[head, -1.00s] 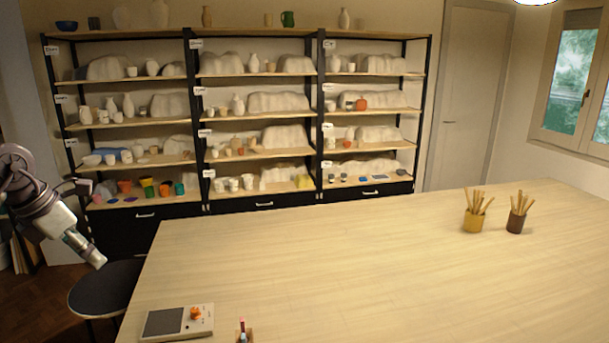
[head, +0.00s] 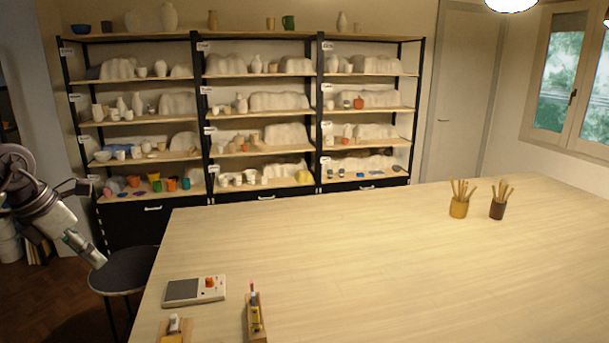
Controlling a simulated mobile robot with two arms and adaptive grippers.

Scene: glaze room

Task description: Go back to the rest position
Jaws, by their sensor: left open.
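My left gripper (head: 93,256) hangs at the left of the head view, pointing down and to the right, over the dark round stool (head: 125,268) and left of the table (head: 350,255). Nothing shows between its fingers, and it touches nothing that I can see. The fingers are small and dark in this view. My right gripper is out of view.
A grey scale with an orange object (head: 196,290) and small wooden holders (head: 256,318) are at the table's near left. Two tool cups (head: 459,207) stand at the back right. The table's middle is clear. Pottery shelves (head: 263,198) line the wall.

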